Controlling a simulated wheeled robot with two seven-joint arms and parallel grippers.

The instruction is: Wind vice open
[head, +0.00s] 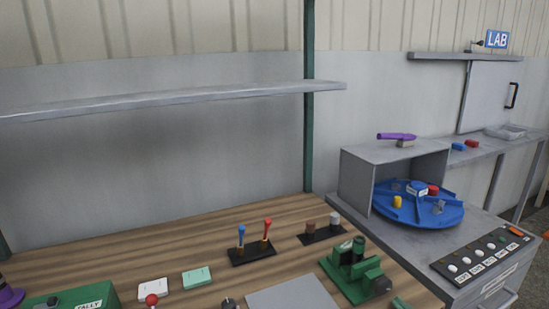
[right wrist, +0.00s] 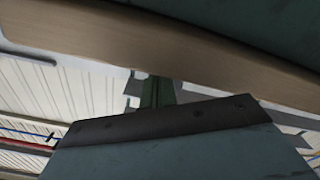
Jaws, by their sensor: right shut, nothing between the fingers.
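The green vice (head: 352,272) stands on the right part of the wooden bench in the head view. A dark round end (head: 382,285) shows at its front right; I cannot make out a handle. No gripper can be made out clearly near the vice in the head view. In the right wrist view, my right gripper (right wrist: 165,125) is seen very close, as dark and teal surfaces. It is shut and empty, and its fingertips are hard to tell apart. The vice cannot be identified in that view. My left gripper is not in view.
A grey plate (head: 293,296) lies left of the vice. A black base with blue and red levers (head: 254,252) and a block with two knobs (head: 322,233) stand behind. A grey shelf (head: 170,100) hangs above. A cabinet with a blue turntable (head: 425,209) stands right.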

